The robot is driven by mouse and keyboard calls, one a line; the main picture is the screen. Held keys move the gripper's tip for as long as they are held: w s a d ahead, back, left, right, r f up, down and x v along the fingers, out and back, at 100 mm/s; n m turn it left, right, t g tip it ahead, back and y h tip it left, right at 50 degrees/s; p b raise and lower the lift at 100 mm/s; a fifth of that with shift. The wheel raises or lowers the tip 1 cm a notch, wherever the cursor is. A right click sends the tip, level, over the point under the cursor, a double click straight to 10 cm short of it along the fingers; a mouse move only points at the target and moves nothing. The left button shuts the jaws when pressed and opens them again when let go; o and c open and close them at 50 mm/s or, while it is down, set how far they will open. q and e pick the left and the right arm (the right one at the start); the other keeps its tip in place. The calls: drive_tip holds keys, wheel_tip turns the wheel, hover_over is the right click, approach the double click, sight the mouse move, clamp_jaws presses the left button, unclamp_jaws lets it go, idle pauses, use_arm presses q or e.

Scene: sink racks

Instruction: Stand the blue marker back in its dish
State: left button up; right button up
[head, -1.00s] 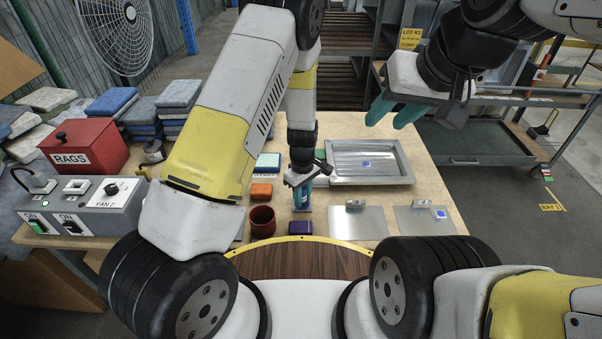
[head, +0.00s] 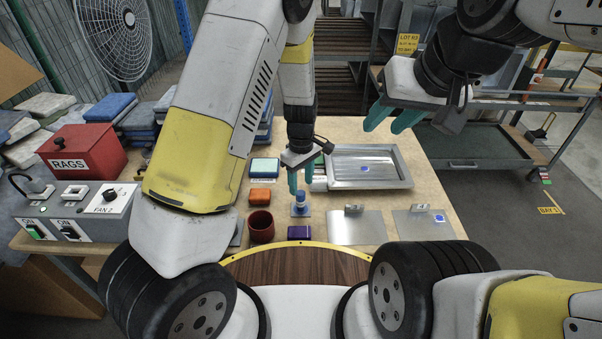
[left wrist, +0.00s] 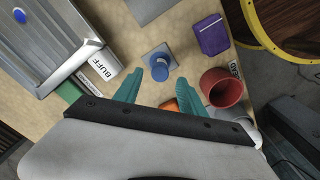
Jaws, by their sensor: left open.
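The blue marker (head: 300,198), a short blue cylinder, stands upright at a small grey square dish (head: 307,213) on the table. In the left wrist view the marker (left wrist: 160,71) is seen from above, within the outline of the square dish (left wrist: 166,48); its lower end is hidden. My left gripper (head: 300,184) is open, its teal fingertips just above and beside the marker. In the wrist view its fingers (left wrist: 143,82) are apart and none is shut on the marker. My right gripper (head: 394,118) hangs empty over the far right, fingers apart.
A metal tray (head: 405,183) lies behind right of the marker. A red cup (head: 261,226), a purple block (head: 299,232) and an orange block (head: 260,195) are close to its left and front. Two flat metal plates (head: 357,230) lie right. The red RAGS box (head: 83,150) is far left.

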sight(301, 193)
use_arm(q)
wheel_tip(301, 193, up, 3)
drive_tip(key=shift+r, duration=0.15)
wheel_tip(301, 193, up, 11)
drive_tip(key=s+a+m+t+h, duration=0.1)
drive_tip(key=s+a+m+h, duration=0.1)
drive_tip(key=a, duration=0.1)
drive_tip(key=s+a+r+m+t, duration=0.2)
drive_tip(key=s+a+r, duration=0.3)
drive_tip(key=s+r, duration=0.3)
drive_tip(key=s+a+r+m+t, duration=0.3)
drive_tip(key=s+a+r+m, duration=0.2)
drive_tip(key=s+r, duration=0.4)
drive_tip(key=shift+s+a+r+m, duration=0.3)
drive_tip(key=shift+a+r, duration=0.3)
drive_tip(key=shift+a, duration=0.05)
